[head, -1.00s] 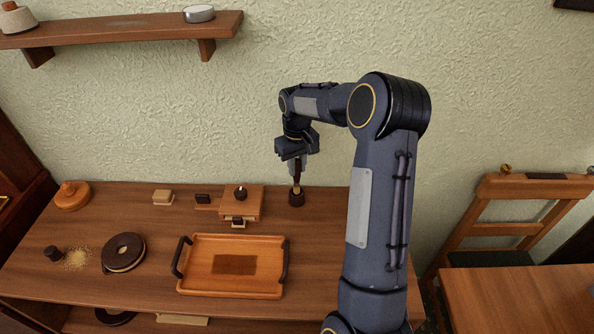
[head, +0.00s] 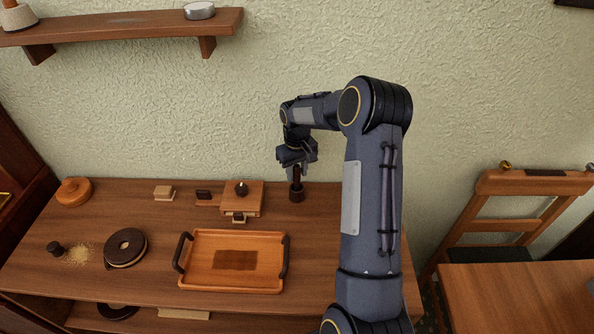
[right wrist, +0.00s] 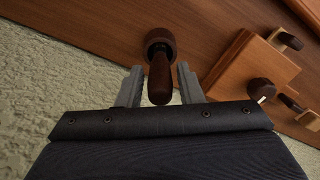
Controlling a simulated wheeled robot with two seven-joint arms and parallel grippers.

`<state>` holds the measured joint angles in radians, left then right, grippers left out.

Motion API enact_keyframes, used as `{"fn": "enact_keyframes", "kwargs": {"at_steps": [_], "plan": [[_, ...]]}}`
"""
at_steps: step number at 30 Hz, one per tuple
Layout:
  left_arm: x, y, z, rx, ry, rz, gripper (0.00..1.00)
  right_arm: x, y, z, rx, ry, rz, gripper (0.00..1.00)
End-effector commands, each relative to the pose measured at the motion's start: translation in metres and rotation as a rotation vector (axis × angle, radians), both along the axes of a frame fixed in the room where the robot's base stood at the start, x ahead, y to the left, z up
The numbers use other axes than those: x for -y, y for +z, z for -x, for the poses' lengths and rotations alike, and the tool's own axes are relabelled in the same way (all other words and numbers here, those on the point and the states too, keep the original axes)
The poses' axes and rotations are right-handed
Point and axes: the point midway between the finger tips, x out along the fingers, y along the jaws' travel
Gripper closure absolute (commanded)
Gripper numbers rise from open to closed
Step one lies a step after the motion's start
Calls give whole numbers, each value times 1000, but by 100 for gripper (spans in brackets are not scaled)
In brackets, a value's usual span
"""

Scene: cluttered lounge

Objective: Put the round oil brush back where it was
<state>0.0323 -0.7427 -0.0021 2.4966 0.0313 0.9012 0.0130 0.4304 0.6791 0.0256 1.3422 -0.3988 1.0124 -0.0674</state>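The round oil brush (head: 297,174) has a dark brown handle and stands upright, its lower end in a small dark round holder (head: 297,196) at the back of the wooden cabinet top. The bristles are hidden. In the right wrist view the brush handle (right wrist: 160,80) lies between the fingers of my right gripper (right wrist: 159,86), with a narrow gap on each side. The round holder (right wrist: 160,38) shows behind it. My right gripper (head: 297,165) is open around the handle, pointing down. My left gripper is not in view.
A wooden tray (head: 215,287) with dark handles lies in front. A wooden box (head: 254,203) with a dark knob stands left of the holder. A dark round object (head: 125,248) and spilled grains (head: 79,255) lie further left. A wall shelf (head: 110,27) is above.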

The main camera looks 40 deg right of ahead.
Motion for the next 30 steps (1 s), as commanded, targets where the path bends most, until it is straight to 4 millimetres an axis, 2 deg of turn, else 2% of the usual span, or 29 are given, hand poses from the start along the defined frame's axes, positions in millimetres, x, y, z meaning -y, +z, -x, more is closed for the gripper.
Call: {"fn": "enact_keyframes", "kwargs": {"at_steps": [9,12,14,17,24,30], "plan": [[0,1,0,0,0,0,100,0,1,0,0,0,0,58],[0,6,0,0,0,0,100,0,7,0,1,0,0,58],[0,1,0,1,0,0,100,0,11,-1,4,0,2,58],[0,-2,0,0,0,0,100,1,27,-1,7,-1,3,58],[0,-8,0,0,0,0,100,0,80,-1,5,-1,2,58],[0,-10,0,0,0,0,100,0,112,0,2,0,1,58]]}}
